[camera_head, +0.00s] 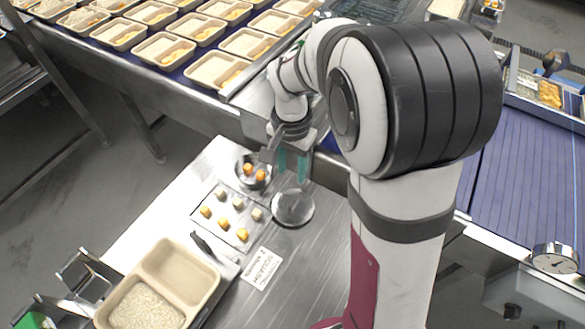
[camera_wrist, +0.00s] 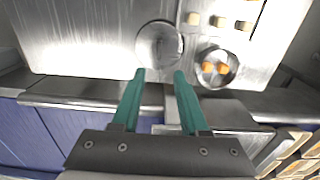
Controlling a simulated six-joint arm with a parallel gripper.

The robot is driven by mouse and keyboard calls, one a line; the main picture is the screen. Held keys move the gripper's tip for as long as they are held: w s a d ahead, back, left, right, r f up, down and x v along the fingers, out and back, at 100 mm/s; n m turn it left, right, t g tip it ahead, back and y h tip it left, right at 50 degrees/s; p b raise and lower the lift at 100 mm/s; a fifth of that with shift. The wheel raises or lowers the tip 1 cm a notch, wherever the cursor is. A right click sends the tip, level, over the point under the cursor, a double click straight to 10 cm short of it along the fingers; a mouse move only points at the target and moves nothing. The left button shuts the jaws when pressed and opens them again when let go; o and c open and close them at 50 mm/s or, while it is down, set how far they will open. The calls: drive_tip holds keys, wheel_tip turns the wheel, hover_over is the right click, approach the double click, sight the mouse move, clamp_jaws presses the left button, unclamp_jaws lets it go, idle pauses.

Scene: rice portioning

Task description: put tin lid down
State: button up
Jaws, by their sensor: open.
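The tin lid (camera_head: 292,208), a round shiny metal disc, lies flat on the steel table; it also shows in the wrist view (camera_wrist: 160,45), just beyond the fingertips. My gripper (camera_head: 291,178) is open, its two teal fingers pointing down above the table near the lid. In the wrist view my gripper (camera_wrist: 160,74) has an empty gap between the fingers, and neither finger appears to hold the lid. A round open tin (camera_head: 242,178) with orange pieces inside stands left of the lid; it also shows in the wrist view (camera_wrist: 203,80).
A small tray (camera_head: 223,224) with several pale and orange pieces lies left of the lid. A two-compartment food tray (camera_head: 209,271) with rice sits front left, near a printed card (camera_head: 262,268). Filled trays (camera_head: 163,49) line the conveyor behind. A dial (camera_head: 555,258) is at right.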

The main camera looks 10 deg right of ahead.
drive_tip(key=s+a+r+n+y, duration=0.1)
drive_tip(key=s+r, duration=0.2)
drive_tip(key=s, duration=0.8)
drive_tip(key=s+a+r+n, duration=0.2)
drive_tip(key=s+r, duration=0.1)
drive_tip(key=s, duration=0.8)
drive_tip(key=shift+s+r+y, duration=0.35)
drive_tip(key=shift+s+y, duration=0.05)
